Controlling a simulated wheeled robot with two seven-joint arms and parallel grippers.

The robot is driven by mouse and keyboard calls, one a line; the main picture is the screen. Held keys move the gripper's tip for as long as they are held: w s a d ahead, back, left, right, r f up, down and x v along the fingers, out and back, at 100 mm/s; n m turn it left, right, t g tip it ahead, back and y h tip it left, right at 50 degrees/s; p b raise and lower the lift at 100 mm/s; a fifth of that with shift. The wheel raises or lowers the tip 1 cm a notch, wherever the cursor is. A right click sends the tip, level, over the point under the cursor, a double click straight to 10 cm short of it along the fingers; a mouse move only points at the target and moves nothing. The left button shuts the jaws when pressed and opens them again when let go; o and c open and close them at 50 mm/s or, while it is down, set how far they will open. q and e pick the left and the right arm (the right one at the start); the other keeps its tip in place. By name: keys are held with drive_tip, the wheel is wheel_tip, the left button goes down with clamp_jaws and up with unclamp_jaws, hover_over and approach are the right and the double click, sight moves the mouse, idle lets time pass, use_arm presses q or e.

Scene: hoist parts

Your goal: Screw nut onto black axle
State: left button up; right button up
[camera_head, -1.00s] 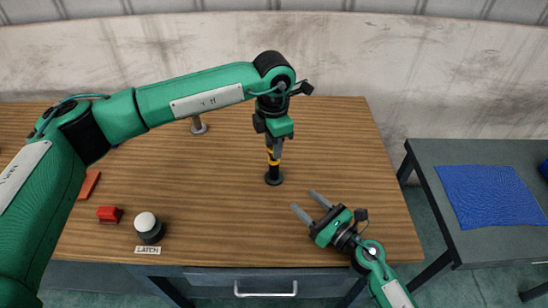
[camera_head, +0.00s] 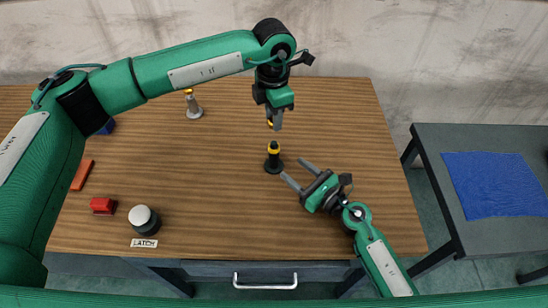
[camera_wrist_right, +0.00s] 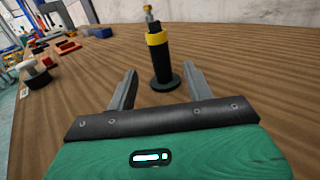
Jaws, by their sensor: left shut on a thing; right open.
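The black axle (camera_head: 273,165) stands upright on its round base on the wooden table. A yellow ring (camera_head: 273,150) sits around it near the top, with a dark tip above. The axle (camera_wrist_right: 161,65) and ring (camera_wrist_right: 157,38) also show in the right wrist view. My left gripper (camera_head: 273,122) points down above the axle, apart from it, shut on a small yellow piece, seemingly the nut, mostly hidden by the fingers. My right gripper (camera_head: 292,172) is open and empty, low over the table, its fingers pointing towards the axle's base from the right.
A grey post with a yellow top (camera_head: 193,105) stands behind to the left. At the left lie a red block (camera_head: 103,205), an orange bar (camera_head: 82,175) and a white-topped button (camera_head: 144,220) by a LATCH label (camera_head: 144,243). A side table (camera_head: 440,150) holds a blue cloth (camera_head: 495,183).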

drive_tip(key=x, duration=0.9)
clamp_jaws()
use_arm(q)
hover_over(273, 143)
drive_tip(key=shift+f, duration=2.5)
